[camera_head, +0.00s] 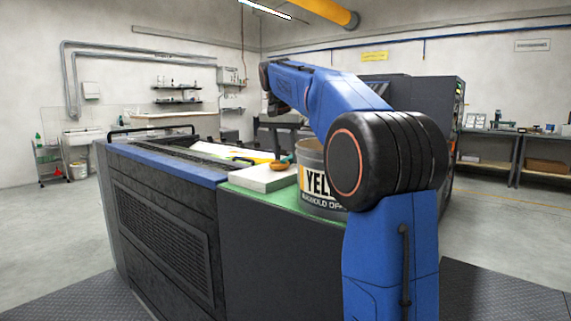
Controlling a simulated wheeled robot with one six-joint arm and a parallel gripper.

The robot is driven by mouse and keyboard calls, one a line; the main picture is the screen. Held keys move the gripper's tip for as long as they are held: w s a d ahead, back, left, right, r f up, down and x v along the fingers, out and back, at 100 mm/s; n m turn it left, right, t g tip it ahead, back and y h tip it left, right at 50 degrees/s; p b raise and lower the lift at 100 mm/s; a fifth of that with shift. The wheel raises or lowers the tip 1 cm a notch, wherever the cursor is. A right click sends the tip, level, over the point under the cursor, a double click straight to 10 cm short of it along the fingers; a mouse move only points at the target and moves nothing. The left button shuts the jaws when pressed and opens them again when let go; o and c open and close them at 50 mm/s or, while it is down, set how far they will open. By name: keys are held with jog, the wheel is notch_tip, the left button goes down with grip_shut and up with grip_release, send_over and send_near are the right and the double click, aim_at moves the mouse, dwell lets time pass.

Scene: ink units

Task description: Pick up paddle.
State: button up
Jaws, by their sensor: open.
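A small brown-orange piece with a green part (280,164), possibly the paddle, sits at the far right edge of a white block (264,178). Its full shape is too small to make out. My blue arm reaches out over the machine, and my dark gripper (277,142) points down just above and behind this piece. The gripper looks open; I cannot tell whether it touches anything.
The block and bucket stand on a green top (284,199) of a dark press unit (160,225). Yellow ink (250,154) shows in the unit behind the block. A black rail (152,129) rises at its left end. Open floor lies to the left.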

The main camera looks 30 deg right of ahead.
aim_at(286, 159)
grip_shut()
jog(key=shift+r, duration=0.1)
notch_tip(286, 159, up, 10)
dwell(0.6)
jog(key=c, duration=0.9)
grip_release()
grip_shut()
